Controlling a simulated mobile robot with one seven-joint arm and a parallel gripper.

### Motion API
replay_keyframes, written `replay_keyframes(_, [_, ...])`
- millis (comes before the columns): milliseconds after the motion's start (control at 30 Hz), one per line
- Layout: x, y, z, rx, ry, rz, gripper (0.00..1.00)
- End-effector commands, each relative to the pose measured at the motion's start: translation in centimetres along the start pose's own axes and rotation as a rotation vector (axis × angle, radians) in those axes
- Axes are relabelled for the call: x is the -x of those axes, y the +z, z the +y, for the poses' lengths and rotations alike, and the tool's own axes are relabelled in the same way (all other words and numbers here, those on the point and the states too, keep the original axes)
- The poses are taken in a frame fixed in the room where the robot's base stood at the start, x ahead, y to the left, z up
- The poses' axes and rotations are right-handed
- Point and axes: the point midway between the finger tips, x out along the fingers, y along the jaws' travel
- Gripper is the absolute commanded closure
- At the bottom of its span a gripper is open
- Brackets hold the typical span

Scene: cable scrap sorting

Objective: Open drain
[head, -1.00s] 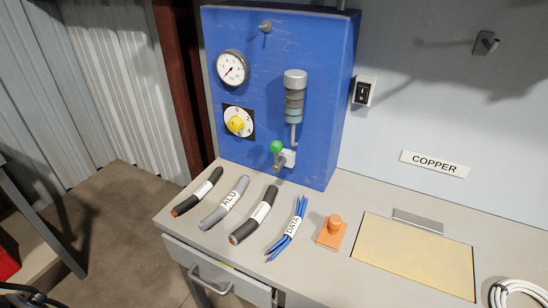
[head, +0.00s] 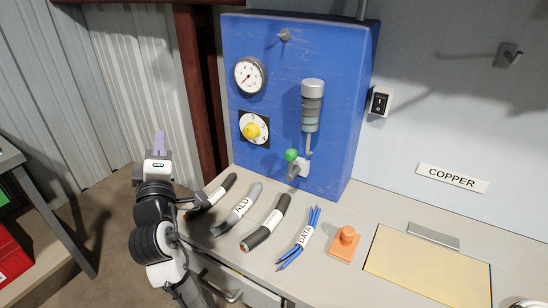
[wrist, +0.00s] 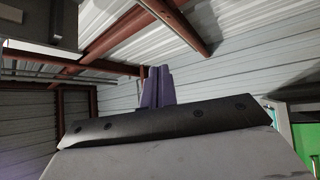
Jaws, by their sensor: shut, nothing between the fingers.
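The drain valve (head: 301,168) is a small pale block low on the blue panel, under a grey ribbed cylinder (head: 311,105). A green ball knob (head: 291,155) sits at its upper left, with a short grey spout below. My gripper (head: 159,140) is raised at the left of the head view, left of the panel and apart from the valve. Its purple fingers point up and are shut together, with nothing between them, in the wrist view (wrist: 157,87).
The blue panel (head: 265,115) also carries a gauge (head: 249,75) and a yellow dial (head: 251,130). Several cable pieces, an orange block (head: 345,243) and a tan plate (head: 428,268) lie on the bench below. A drawer handle (head: 222,288) projects from the bench front.

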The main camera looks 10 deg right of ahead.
Motion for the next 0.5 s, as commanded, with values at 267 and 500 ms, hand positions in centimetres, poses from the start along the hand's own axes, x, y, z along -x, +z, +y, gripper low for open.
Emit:
replay_keyframes(267, [1.1,17.4,-5.5,0.467,-0.254,-0.490,1.00])
replay_keyframes(500, [2.5,21.7,-6.2,0.579,-0.342,-0.613,1.00])
